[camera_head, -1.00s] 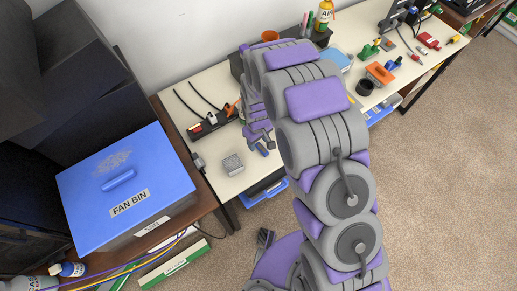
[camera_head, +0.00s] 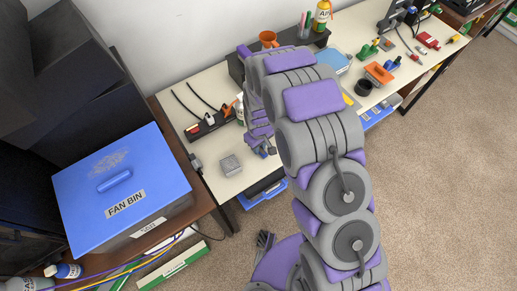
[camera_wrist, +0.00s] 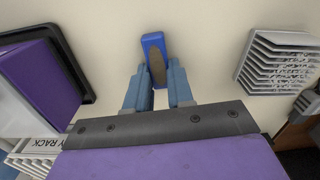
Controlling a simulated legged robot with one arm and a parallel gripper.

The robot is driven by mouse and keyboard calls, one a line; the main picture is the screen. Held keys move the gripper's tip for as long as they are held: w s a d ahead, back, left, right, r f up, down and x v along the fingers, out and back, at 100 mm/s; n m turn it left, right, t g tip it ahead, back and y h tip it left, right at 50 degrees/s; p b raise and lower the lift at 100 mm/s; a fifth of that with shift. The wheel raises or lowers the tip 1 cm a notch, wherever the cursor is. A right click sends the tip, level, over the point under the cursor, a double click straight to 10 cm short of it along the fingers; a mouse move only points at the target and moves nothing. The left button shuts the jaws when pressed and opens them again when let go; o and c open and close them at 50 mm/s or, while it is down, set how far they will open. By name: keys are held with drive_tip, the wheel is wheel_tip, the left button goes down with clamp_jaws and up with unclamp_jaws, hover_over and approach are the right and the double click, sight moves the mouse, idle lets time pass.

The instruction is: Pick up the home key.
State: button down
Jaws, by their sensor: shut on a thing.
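A small blue piece with a brown face (camera_wrist: 156,58), which I take to be the home key, sits between my fingers in the wrist view. No lettering on it is readable. My gripper (camera_wrist: 158,73) is shut on it, with one blue-grey finger on each side. Its upper end sticks out beyond the fingertips over the cream tabletop. In the head view my gripper (camera_head: 264,149) is over the front part of the cream table (camera_head: 212,96), right of a grey finned block. The key is too small there to make out clearly.
The grey finned block (camera_head: 231,165) is close by; it also shows in the wrist view (camera_wrist: 283,62). A black power strip (camera_head: 208,124) lies behind. The blue fan bin (camera_head: 92,205) stands at left. A blue tray (camera_head: 262,192) is below the table edge.

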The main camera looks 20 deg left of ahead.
drive_tip(key=shift+d+r, duration=0.1)
drive_tip(key=shift+d, duration=0.15)
drive_tip(key=shift+a, duration=0.15)
drive_tip(key=shift+a+r, duration=0.1)
drive_tip(key=shift+a, duration=0.1)
drive_tip(key=shift+a+r, duration=0.15)
drive_tip(key=shift+r, duration=0.15)
drive_tip(key=r, duration=0.1)
drive_tip(key=r+p, duration=0.1)
drive_tip(key=r, duration=0.1)
drive_tip(key=shift+s+p, duration=0.3)
drive_tip(key=s+d+r+p, duration=0.1)
drive_tip(key=s+d+p, duration=0.1)
drive_tip(key=s, duration=1.3)
drive_tip(key=shift+s, duration=0.2)
